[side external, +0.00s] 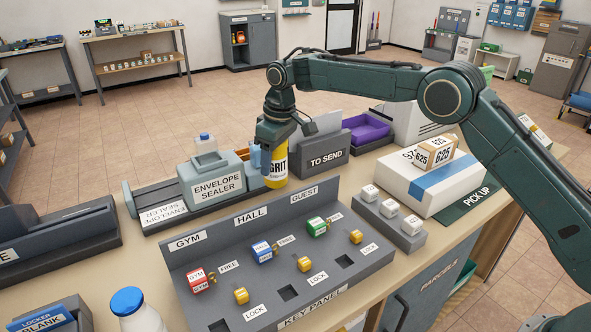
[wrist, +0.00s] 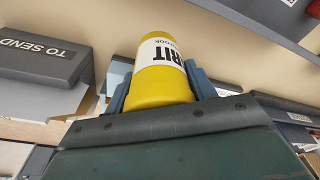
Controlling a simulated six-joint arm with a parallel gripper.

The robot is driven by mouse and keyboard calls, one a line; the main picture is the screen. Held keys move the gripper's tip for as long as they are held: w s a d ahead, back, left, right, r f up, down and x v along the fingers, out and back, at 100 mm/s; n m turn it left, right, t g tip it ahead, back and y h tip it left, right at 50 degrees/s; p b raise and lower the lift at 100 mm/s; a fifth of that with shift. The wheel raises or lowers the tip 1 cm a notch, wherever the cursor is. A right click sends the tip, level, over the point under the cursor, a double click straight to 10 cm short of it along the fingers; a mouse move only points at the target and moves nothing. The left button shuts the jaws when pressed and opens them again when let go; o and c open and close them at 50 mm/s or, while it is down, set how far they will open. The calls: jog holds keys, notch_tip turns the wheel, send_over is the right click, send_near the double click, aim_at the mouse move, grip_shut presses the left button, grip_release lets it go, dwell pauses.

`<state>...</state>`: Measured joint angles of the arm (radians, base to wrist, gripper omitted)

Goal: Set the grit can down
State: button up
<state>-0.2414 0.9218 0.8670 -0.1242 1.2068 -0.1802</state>
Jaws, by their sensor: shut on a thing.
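The grit can (side external: 277,168) is a yellow cylinder with a white label reading GRIT. My gripper (side external: 270,145) is shut on it and points down over the counter, between the envelope sealer and the TO SEND box. In the wrist view the can (wrist: 162,75) sits between the two blue-grey fingers of my gripper (wrist: 160,88). In the side view the can is upright, behind the key panel. Whether its base touches anything cannot be told.
The envelope sealer (side external: 217,188) stands left of the can, the TO SEND box (side external: 322,160) right. In front is the key panel (side external: 215,297) with coloured tags and small yellow padlocks. A white bottle with blue cap (side external: 130,305) stands front left. A white parcel (side external: 440,188) lies right.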

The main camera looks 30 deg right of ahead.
jog(key=s+d+r+m, duration=0.1)
jog(key=d+r+m, duration=0.15)
jog(key=d, duration=0.95)
jog(key=s+d+r+m+h, duration=0.1)
jog(key=d+m, duration=0.2)
jog(key=d, duration=0.9)
jog(key=s+d+r+m, duration=0.1)
jog(key=d+r+m, duration=0.1)
jog(key=d, duration=1.1)
jog(key=s+d+r+m, duration=0.2)
jog(key=s+d+m, duration=0.2)
jog(key=s+d, duration=0.6)
jog(key=s+d+r+m+h, duration=0.1)
jog(key=s+d+r+m, duration=0.2)
jog(key=s+d, duration=0.8)
jog(key=d, duration=0.6)
jog(key=shift+d+r+m, duration=0.15)
jog(key=shift+m, duration=0.2)
notch_tip(320, 180, down, 16)
jog(key=shift+r, duration=0.1)
jog(key=shift+f, duration=2.1)
